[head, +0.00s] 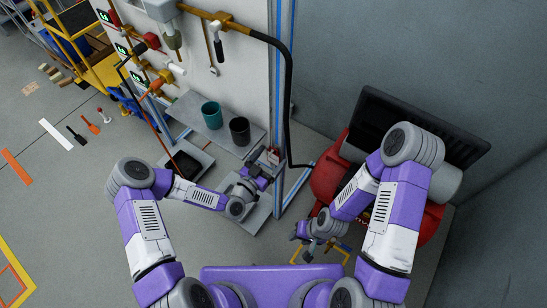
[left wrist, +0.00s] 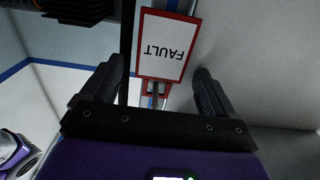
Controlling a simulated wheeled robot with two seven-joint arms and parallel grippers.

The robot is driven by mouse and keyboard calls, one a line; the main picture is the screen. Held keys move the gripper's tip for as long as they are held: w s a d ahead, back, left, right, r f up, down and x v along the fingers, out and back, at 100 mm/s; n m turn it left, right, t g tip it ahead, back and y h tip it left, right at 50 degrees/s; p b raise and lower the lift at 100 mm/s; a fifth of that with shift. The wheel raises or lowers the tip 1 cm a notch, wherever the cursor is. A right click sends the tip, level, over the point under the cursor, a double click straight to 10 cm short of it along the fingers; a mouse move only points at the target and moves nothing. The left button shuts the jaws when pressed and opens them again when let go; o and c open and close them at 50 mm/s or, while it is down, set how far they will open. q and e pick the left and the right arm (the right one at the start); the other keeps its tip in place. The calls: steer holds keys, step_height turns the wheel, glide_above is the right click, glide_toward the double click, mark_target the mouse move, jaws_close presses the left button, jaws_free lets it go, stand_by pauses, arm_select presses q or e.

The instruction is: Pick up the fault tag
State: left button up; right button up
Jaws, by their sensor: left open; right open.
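The fault tag (left wrist: 165,48) is a white plate with a red border, and its word FAULT reads upside down in the left wrist view. It hangs against a post, with a small holder or clip below it in the picture. In the head view a small red and white patch (head: 273,156) beside my left gripper appears to be the tag, partly hidden. My left gripper (head: 262,165) is open. In the left wrist view its fingers (left wrist: 159,68) stand on either side of the tag's lower part, apart from it. My right gripper (head: 307,252) is open and empty, low near the red machine.
A teal bucket (head: 211,115) and a dark bucket (head: 240,130) stand on a grey shelf to the left. A blue post (head: 283,90) and a black hose (head: 287,100) run close by my left gripper. A red machine (head: 327,178) stands to the right.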

arm_select(q)
steer(key=c, duration=1.1)
steer(key=shift+r+p, duration=0.35)
steer(key=shift+r, duration=0.05)
steer(key=p+v, duration=0.2)
steer(key=v, duration=1.6)
